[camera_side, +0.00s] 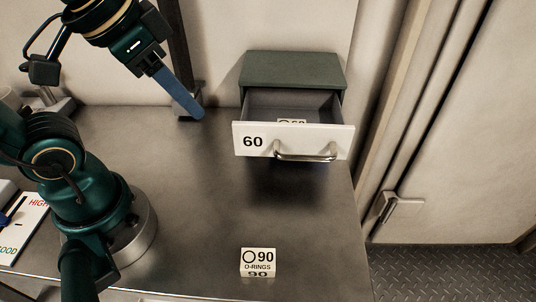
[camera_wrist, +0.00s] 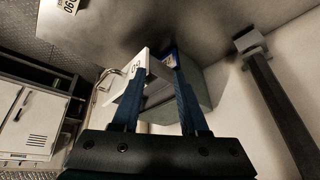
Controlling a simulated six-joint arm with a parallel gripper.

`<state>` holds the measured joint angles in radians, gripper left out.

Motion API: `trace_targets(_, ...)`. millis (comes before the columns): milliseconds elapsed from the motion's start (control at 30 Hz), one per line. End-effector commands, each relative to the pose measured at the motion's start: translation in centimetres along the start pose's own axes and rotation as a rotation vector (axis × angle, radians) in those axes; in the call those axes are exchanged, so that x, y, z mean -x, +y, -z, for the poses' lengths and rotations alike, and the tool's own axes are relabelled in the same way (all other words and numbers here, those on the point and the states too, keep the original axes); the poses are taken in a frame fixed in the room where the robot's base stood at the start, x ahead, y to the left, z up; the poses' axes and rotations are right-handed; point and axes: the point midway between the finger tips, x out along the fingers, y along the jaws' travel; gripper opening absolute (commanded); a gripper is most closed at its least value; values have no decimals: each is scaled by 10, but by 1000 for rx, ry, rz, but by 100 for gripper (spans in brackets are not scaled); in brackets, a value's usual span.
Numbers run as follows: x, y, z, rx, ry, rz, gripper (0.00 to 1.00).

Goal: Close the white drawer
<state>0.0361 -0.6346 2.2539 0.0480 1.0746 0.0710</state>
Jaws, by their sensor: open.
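The white drawer (camera_side: 220,0) is not at the picture's edge but sticks well out of its dark green cabinet (camera_side: 293,68) at the back right of the table. The point just given for the drawer is wrong; its white front panel (camera_side: 250,142), marked 60, is the right place. A metal bar handle (camera_side: 308,156) is on the front, and a small label card shows inside the drawer. In the wrist view the drawer front (camera_wrist: 128,100) and handle (camera_wrist: 108,76) show near and partly behind the left finger. My gripper (camera_side: 192,108) is in the air left of the cabinet, with blue fingers. In the wrist view my gripper (camera_wrist: 160,72) has its fingers apart, with nothing held.
A dark post (camera_side: 182,60) rises behind my gripper. A sign (camera_side: 22,228) lies at the left. The metal table (camera_side: 200,220) is clear in the middle. A door latch (camera_side: 392,206) is at the right.

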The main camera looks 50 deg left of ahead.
Motion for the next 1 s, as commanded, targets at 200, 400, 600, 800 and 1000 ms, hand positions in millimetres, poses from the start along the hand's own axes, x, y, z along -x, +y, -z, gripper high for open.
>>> trace_targets(200,9,14,50,-221,-104,-11,44)
trace_targets(400,-3,44,84,-408,-193,-19,44)
trace_targets(600,-29,86,101,-572,-267,-25,44)
trace_targets(800,-52,116,96,-665,-316,-35,44)
trace_targets(1000,-63,122,87,-691,-337,-38,44)
